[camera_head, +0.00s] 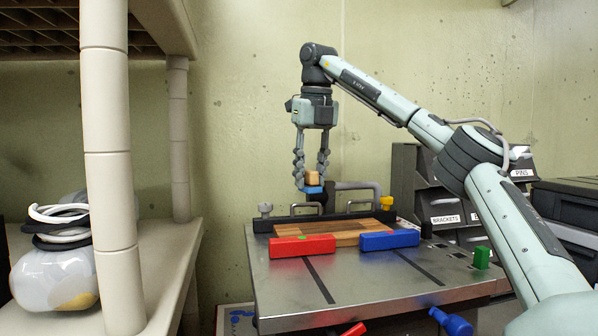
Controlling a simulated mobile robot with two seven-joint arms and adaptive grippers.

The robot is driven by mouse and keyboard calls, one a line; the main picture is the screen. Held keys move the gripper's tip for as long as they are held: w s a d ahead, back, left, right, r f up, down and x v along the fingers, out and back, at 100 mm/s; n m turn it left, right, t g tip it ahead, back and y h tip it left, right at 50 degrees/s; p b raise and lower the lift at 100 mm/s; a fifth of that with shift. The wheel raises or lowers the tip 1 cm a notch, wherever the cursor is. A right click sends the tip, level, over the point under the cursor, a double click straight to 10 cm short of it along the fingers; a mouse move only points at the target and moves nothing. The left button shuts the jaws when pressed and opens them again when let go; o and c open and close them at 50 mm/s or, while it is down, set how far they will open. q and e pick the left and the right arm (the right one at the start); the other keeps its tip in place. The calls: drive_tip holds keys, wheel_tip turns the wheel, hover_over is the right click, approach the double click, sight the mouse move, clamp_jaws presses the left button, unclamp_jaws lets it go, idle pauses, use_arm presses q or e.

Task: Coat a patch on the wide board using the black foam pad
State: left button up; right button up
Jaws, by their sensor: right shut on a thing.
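The wide board (336,228), striped in brown and tan wood, lies flat on the grey metal worktable. My right gripper (312,187) is above the back part of the board, pointing down. It is shut on a tool with a tan wooden grip (313,177) and a blue plate. A small dark part, seemingly the black foam pad (318,198), shows under the plate. I cannot tell whether it touches anything below. No coated patch can be made out on the board. My left gripper is not in view.
A red bar (303,245) and a blue bar (390,240) lie along the board's front edge. A dark rail (345,217) with metal handles runs behind it. A green block (482,257) stands at the table's right. Labelled bins (445,218) are behind; a shelf (165,255) stands left.

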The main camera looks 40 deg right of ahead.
sight(312, 190)
drive_tip(key=shift+s+f, duration=0.25)
drive_tip(key=shift+f, duration=1.5)
drive_tip(key=shift+w+f, duration=0.1)
drive_tip(key=shift+f, duration=0.95)
use_arm(q)
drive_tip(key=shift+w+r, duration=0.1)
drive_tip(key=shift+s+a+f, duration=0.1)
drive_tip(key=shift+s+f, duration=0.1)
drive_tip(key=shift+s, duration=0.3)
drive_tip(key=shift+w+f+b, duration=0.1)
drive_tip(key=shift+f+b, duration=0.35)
drive_tip(key=shift+b, duration=0.05)
use_arm(e)
drive_tip(key=shift+f, duration=1)
